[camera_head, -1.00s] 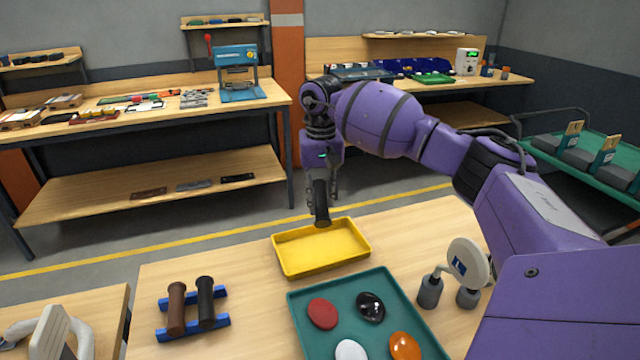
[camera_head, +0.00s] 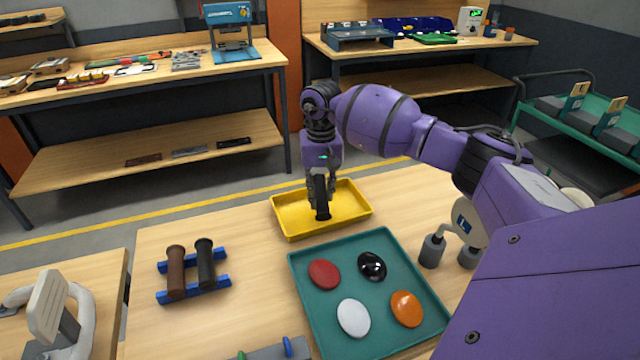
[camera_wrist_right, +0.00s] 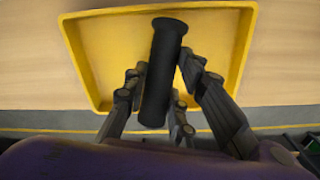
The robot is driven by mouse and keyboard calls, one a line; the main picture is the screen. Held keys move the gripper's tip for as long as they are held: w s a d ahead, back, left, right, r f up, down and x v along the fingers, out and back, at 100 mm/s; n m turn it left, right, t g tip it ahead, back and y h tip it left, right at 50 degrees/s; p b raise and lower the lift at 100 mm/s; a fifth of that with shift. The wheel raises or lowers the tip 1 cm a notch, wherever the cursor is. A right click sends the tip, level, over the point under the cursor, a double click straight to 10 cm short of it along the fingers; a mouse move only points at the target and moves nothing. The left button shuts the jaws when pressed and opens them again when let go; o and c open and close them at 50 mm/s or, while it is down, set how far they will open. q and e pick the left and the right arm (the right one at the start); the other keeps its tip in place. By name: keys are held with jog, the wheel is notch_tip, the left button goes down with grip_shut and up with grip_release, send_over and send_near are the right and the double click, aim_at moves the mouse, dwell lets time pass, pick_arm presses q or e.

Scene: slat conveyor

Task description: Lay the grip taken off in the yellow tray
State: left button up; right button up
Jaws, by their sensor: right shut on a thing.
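The yellow tray (camera_head: 287,229) stands on the wooden table, beyond the teal tray. My right gripper (camera_head: 319,196) is shut on a black grip (camera_head: 322,207) and holds it roughly upright, over or inside the yellow tray. In the right wrist view the black grip (camera_wrist_right: 158,80) sits between the fingers, with the yellow tray (camera_wrist_right: 95,60) behind it. I cannot tell whether the grip touches the tray floor. Another black grip (camera_head: 205,265) and a brown grip (camera_head: 176,270) lie on a blue rack (camera_head: 220,284) at the left. My left gripper is not in view.
The teal tray (camera_head: 330,330) holds red, black, white and orange oval pieces, close in front of the yellow tray. A round part marked L (camera_head: 466,222) stands on grey posts at the right. Bare table lies between the rack and the trays.

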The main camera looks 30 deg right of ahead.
jog(key=shift+f, duration=0.1)
jog(key=o, duration=1.2)
jog(key=shift+c, duration=0.2)
notch_tip(320, 180, up, 12)
dwell(0.5)
